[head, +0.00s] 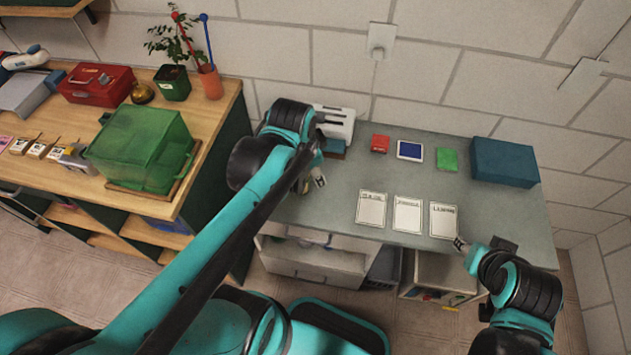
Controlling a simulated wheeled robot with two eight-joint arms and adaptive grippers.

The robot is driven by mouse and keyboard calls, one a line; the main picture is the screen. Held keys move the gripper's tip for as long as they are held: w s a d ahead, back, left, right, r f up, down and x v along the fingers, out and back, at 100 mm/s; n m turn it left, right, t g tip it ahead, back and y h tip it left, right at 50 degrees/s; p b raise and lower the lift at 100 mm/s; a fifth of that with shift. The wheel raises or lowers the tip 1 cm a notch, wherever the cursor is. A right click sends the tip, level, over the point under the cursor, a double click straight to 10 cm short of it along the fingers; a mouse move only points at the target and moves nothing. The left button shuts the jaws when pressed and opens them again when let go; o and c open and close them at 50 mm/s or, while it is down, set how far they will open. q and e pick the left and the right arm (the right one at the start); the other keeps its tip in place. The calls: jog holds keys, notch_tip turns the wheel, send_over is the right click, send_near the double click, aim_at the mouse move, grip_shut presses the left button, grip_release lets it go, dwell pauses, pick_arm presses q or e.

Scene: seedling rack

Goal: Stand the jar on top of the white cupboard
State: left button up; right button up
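I cannot pick out a jar for certain. A small rounded amber thing (142,93) stands on the wooden bench beside a red box, but it is too small to tell whether it is a jar. A pale cupboard-like unit (447,268) shows under the grey desk at the right, partly hidden by the desktop. My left gripper (319,181) is over the left part of the grey desk, partly hidden by its arm. My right gripper (460,243) is by the desk's front right edge, near a white card. Both gripper tips are too small to read, and I see nothing held.
The grey desk (335,205) bears white cards (408,214), a red box (380,143), a blue-faced panel (410,150), a green block (447,159) and a teal box (504,162). The wooden bench holds a green bin (143,146), a red toolbox (97,83) and a potted plant (172,83).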

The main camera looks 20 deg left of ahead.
pick_arm(q)
jog(key=s+d+r+n+t, duration=0.1)
jog(key=s+d+n+t, duration=0.2)
jog(key=n, duration=0.4)
jog(key=shift+s+d+n, duration=0.3)
jog(key=shift+s+d, duration=0.15)
jog(key=shift+s, duration=0.6)
pick_arm(e)
jog(key=shift+c, duration=0.3)
dwell(1.1)
